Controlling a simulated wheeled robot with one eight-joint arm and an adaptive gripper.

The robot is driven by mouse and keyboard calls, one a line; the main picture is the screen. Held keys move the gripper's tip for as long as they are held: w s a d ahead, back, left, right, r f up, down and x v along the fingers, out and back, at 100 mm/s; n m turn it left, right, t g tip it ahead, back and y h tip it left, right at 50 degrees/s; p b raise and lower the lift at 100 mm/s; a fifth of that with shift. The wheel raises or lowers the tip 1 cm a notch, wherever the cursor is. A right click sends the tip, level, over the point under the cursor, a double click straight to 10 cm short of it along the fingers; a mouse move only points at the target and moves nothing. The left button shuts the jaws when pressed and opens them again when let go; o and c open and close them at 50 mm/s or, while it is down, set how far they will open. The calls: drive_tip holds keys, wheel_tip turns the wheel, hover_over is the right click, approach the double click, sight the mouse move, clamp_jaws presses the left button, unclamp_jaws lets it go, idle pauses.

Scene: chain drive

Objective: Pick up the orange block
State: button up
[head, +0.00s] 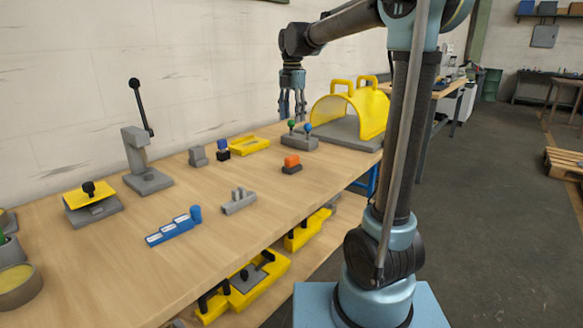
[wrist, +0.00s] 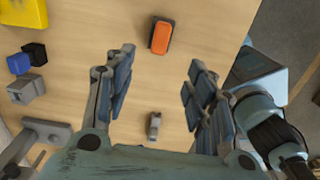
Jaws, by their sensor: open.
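The orange block (head: 292,161) sits on a dark grey base on the wooden workbench (head: 262,213), right of the bench's middle in the head view. In the wrist view the orange block (wrist: 161,37) lies at the top centre, on its dark base, beyond my fingertips. My gripper (head: 292,108) hangs above the bench, pointing down, near the back. In the wrist view my gripper (wrist: 160,72) has its two fingers spread wide, with nothing between them but bare bench and a small grey part lower down.
A grey box with green and blue knobs (head: 299,140) and a yellow guard (head: 352,112) stand behind the block. A yellow tray (head: 249,145), a blue-topped piece (head: 222,149) and a grey bracket (head: 238,201) lie to its left. Bare bench surrounds the block's front.

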sight(292, 156)
wheel_tip(292, 156, down, 17)
drive_tip(key=shift+s, duration=0.1)
clamp_jaws()
idle(0.8)
